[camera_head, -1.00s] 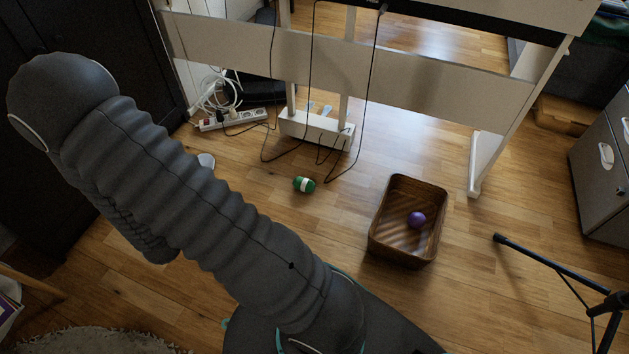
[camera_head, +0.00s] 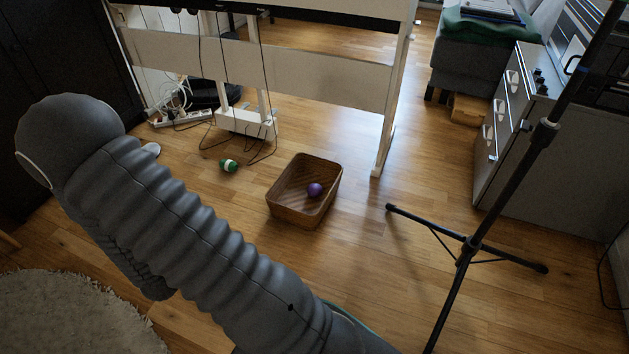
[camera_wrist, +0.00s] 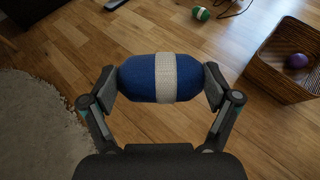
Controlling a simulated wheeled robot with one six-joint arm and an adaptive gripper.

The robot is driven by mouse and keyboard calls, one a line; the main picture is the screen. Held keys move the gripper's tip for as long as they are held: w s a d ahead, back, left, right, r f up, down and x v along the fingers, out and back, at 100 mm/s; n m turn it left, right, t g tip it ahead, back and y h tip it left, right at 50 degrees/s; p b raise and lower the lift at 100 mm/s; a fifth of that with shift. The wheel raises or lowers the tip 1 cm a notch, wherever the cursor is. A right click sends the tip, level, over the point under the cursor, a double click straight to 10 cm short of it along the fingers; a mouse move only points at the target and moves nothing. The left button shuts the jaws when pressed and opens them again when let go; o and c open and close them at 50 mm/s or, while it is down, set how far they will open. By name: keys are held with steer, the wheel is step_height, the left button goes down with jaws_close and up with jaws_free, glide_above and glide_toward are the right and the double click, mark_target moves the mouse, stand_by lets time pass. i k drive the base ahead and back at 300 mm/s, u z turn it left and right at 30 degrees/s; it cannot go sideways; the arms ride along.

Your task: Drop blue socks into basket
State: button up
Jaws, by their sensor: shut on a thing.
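In the wrist view, my gripper (camera_wrist: 162,84) is shut on the blue socks (camera_wrist: 138,80), a rolled blue bundle with a white band. The two fingers press on its ends, and it is held above the wooden floor. The brown woven basket (camera_wrist: 264,80) stands to the right of the socks in the wrist view. In the head view, the basket (camera_head: 284,209) is on the floor near the middle, with a purple ball (camera_head: 315,190) inside. My gripper and the blue socks are not visible in the head view.
A green rolled bundle with a white band (camera_head: 228,166) lies on the floor left of the basket. The white piano stand (camera_head: 385,140) is behind it. A black tripod stand (camera_head: 468,245) is at the right. A shaggy rug (camera_head: 75,320) lies at the lower left.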

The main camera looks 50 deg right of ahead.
mark_target(285, 203)
steer(key=u, duration=0.05)
steer(key=k, duration=0.15)
steer(key=z, duration=0.75)
steer(key=i, duration=0.95)
